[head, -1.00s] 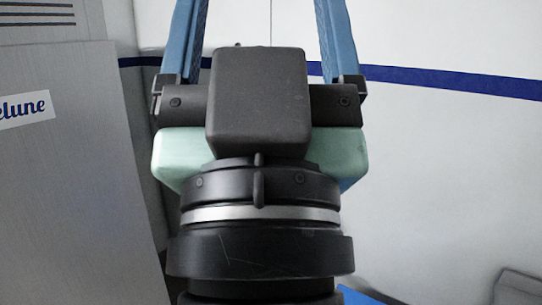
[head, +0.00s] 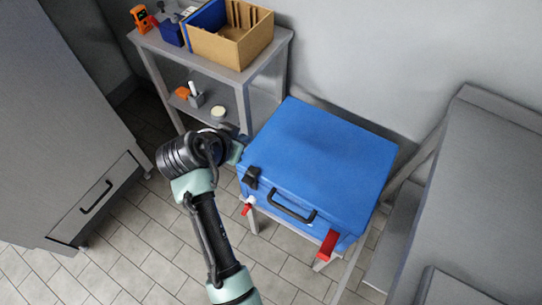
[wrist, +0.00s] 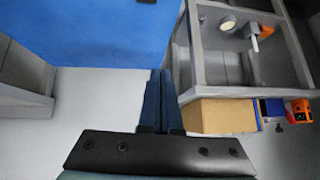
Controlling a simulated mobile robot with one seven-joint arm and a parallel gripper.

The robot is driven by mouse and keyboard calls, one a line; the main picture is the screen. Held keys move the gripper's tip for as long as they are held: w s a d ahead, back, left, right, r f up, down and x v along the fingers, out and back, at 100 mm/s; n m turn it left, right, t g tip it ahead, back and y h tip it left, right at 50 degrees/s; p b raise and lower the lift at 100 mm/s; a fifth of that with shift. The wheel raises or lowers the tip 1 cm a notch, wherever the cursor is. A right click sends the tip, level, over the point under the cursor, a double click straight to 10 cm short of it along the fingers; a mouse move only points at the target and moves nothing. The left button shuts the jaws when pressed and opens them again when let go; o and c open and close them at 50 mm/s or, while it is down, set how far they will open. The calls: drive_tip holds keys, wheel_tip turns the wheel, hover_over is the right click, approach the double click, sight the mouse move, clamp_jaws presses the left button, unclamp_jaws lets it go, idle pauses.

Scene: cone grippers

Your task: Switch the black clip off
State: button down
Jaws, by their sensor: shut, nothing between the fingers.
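A blue case (head: 320,165) stands on a low grey stand. The black clip (head: 251,177) sits at the left end of its front top edge. Its exact position, on or off, is too small to tell. A black handle (head: 292,206) is in the middle of the front, and a red clip (head: 328,244) hangs at the right. My gripper is beside the case's left side in the head view, its fingertips not distinguishable. In the wrist view my gripper (wrist: 160,74) is shut and empty. The blue case top (wrist: 80,32) fills that view's upper left, apart from the fingers.
A grey shelf (head: 240,76) with a cardboard box (head: 244,42) and small items stands behind left. A grey cabinet (head: 60,130) is at the left and a grey bench-like piece (head: 470,190) at the right. Tiled floor (head: 120,250) is clear in front.

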sight(260, 164)
drive_tip(key=shift+g+h, duration=0.4)
drive_tip(key=shift+g, duration=0.1)
drive_tip(key=f, duration=0.1)
drive_tip(key=s+d+f, duration=0.1)
drive_tip(key=s+f, duration=0.1)
drive_tip(key=f, duration=0.1)
drive_tip(key=shift+d, duration=0.2)
drive_tip(key=shift+w+f, duration=0.1)
drive_tip(key=b+x, duration=0.1)
drive_tip(key=x, duration=0.8)
drive_tip(key=shift+f+b, duration=0.1)
drive_tip(key=shift+b, duration=0.2)
drive_tip(key=shift+w+d+f, duration=0.1)
drive_tip(key=shift+f, duration=0.2)
drive_tip(key=shift+s+a+r+p, duration=0.1)
drive_tip(key=shift+s+a+p, duration=0.25)
drive_tip(key=shift+s+a, duration=0.35)
drive_tip(key=shift+s+a+p, duration=0.35)
drive_tip(key=shift+s+a, duration=0.05)
drive_tip(key=shift+s, duration=0.45)
drive_tip(key=shift+a+f+b, duration=0.15)
drive_tip(key=shift+f+b, duration=0.05)
drive_tip(key=shift+b, duration=0.4)
drive_tip(key=shift+s+a+r+b, duration=0.1)
drive_tip(key=shift+s+r+b, duration=0.15)
drive_tip(key=shift+b, duration=0.25)
drive_tip(key=shift+f+t, duration=0.1)
drive_tip(key=shift+t, duration=0.2)
